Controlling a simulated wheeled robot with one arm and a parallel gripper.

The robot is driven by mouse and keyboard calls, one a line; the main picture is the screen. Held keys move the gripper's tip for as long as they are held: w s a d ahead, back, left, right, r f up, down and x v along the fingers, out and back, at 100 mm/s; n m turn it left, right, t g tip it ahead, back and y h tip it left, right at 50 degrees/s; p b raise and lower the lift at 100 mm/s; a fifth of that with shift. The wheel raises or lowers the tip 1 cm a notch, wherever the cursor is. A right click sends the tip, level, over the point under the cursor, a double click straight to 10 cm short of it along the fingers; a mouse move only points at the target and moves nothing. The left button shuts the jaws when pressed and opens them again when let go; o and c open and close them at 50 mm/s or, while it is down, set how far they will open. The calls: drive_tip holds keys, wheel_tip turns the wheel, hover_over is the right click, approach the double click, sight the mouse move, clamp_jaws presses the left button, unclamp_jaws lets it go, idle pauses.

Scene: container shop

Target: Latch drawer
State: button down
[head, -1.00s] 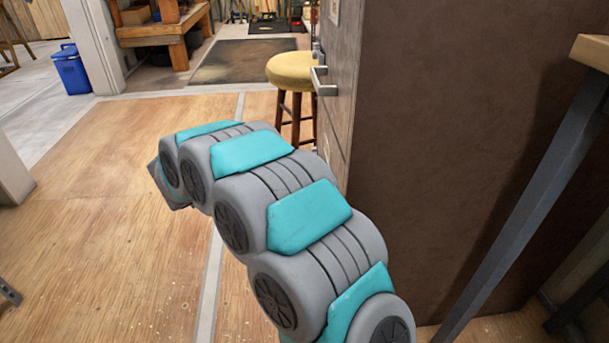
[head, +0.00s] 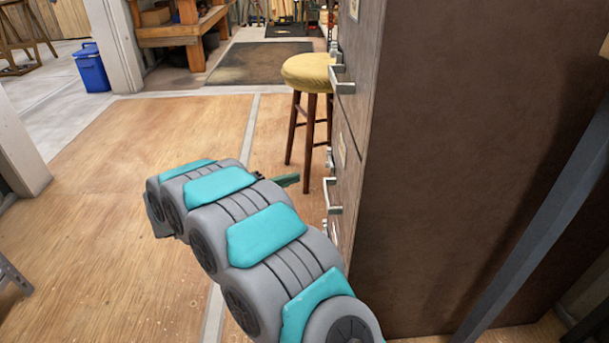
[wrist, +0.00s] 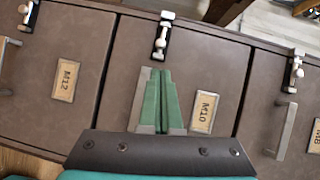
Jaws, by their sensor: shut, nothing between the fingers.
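A brown drawer cabinet (head: 450,150) stands at the right in the head view, its front seen edge-on. In the wrist view the drawer marked M10 (wrist: 205,60) is in the middle, between the drawers marked M12 (wrist: 85,45) and M8 (wrist: 268,100). A metal latch (wrist: 163,36) sits at M10's top edge in that view. My gripper (wrist: 161,72) is shut and empty, its green fingers in front of M10, pointing toward the latch and apart from it in the picture. Its fingertip also shows beside the cabinet in the head view (head: 288,180). I cannot tell which drawer is meant.
Other latches are at M12 (wrist: 27,15) and M8 (wrist: 296,69). M8's bar handle (wrist: 287,128) sticks out. A stool with a yellow seat (head: 308,72) stands beyond the cabinet. The wooden floor (head: 110,190) to the left is clear.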

approach(334, 165)
drive_tip(key=x, duration=0.4)
drive_tip(key=shift+d+f+b, duration=0.1)
drive_tip(key=shift+d+b, duration=0.1)
drive_tip(key=shift+b, duration=0.15)
drive_tip(key=shift+w, duration=0.1)
drive_tip(key=shift+w, duration=0.95)
